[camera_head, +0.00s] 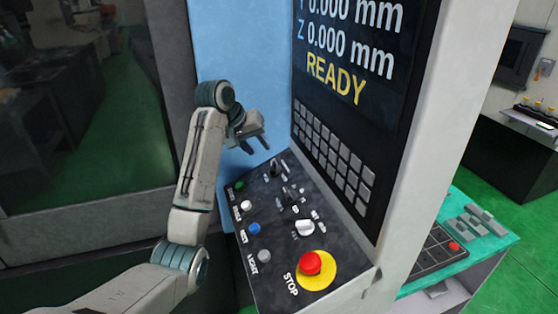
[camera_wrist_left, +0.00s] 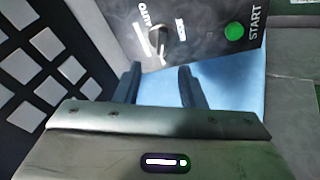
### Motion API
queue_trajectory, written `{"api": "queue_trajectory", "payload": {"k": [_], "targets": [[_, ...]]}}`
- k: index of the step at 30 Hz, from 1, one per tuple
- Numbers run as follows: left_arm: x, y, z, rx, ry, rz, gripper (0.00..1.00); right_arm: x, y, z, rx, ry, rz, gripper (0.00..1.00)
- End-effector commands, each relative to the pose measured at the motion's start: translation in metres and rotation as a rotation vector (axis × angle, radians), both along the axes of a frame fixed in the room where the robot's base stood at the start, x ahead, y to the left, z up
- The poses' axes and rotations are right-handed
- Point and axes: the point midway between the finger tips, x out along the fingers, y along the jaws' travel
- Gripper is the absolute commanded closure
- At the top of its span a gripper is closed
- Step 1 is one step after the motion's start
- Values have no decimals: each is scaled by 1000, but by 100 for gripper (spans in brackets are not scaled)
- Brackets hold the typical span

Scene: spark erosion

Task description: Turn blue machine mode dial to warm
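The blue machine's sloping black control panel (camera_head: 262,215) carries several knobs. The far dial (camera_head: 277,168) shows in the left wrist view as a dark knob with a pale pointer (camera_wrist_left: 157,38), with an "AUTO" label beside it. Two more dials, a dark one (camera_head: 289,195) and a white one (camera_head: 304,228), sit nearer. I cannot read a "warm" label or tell which dial is the mode dial. My left gripper (camera_head: 257,147) is open and empty above the panel's far end; its fingers (camera_wrist_left: 161,72) point towards the far dial, apart from it.
A green START button (camera_wrist_left: 234,32) is near the far dial; it also shows in the head view (camera_head: 239,186). White, blue and grey buttons line the panel's left side. A red STOP button (camera_head: 311,263) is at the near end. The screen (camera_head: 350,45) reads READY above a keypad (camera_head: 333,155).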

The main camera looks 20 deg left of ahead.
Motion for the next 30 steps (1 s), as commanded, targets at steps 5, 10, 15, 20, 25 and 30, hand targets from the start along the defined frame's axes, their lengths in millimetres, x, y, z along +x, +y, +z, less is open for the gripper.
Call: {"api": "queue_trajectory", "payload": {"k": [5,10,15,20,25,30], "targets": [[11,-9,-21,-1,6,0,64,0,0,17,0,1,0,64],[26,-19,-50,-1,7,-1,64,0,0,31,0,1,0,64],[37,-26,-72,0,4,0,64,0,0,41,1,0,0,64],[42,-29,-85,0,4,0,64,0,0,45,1,0,0,64],[44,-30,-88,1,1,0,64,0,1,44,1,0,0,64],[44,-29,-87,1,1,0,70,0,1,44,2,0,0,64]]}}
